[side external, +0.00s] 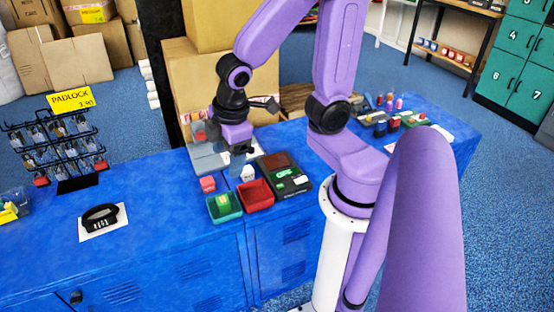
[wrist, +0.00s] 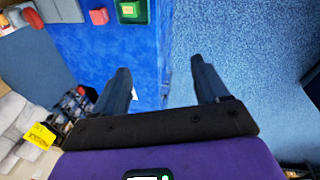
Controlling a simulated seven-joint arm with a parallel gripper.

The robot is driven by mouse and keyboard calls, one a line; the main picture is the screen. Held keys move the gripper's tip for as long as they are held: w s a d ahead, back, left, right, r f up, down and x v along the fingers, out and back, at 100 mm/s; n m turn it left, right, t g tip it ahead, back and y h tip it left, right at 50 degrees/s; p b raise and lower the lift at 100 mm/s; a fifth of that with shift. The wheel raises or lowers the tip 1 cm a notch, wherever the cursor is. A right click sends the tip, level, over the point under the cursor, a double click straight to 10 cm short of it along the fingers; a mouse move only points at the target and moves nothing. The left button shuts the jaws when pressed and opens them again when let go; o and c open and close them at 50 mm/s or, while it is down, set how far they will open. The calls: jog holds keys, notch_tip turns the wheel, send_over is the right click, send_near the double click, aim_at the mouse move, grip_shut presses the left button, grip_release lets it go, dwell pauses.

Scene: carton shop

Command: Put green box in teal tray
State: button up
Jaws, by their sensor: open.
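The teal tray (side external: 226,217) stands on the blue counter near its front edge, left of the red tray. A tray with a dark green rim (wrist: 131,19) shows at the top edge of the wrist view, partly cut off, with a pale patch inside it. I cannot clearly make out a separate green box in either view.
A red tray (side external: 257,195), a pinkish-red block (side external: 208,184), a white item (side external: 247,173) and a black device (side external: 286,176) stand close together. The counter between is clear.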

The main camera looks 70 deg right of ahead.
jog(key=s+a+r+n+g+y, duration=0.1)
jog(key=s+r+g, duration=0.1)
jog(key=s, duration=1)
jog(key=shift+a+r+n, duration=0.2)
jog(key=shift+r+n, duration=0.1)
jog(key=shift+w, duration=0.1)
dwell(0.4)
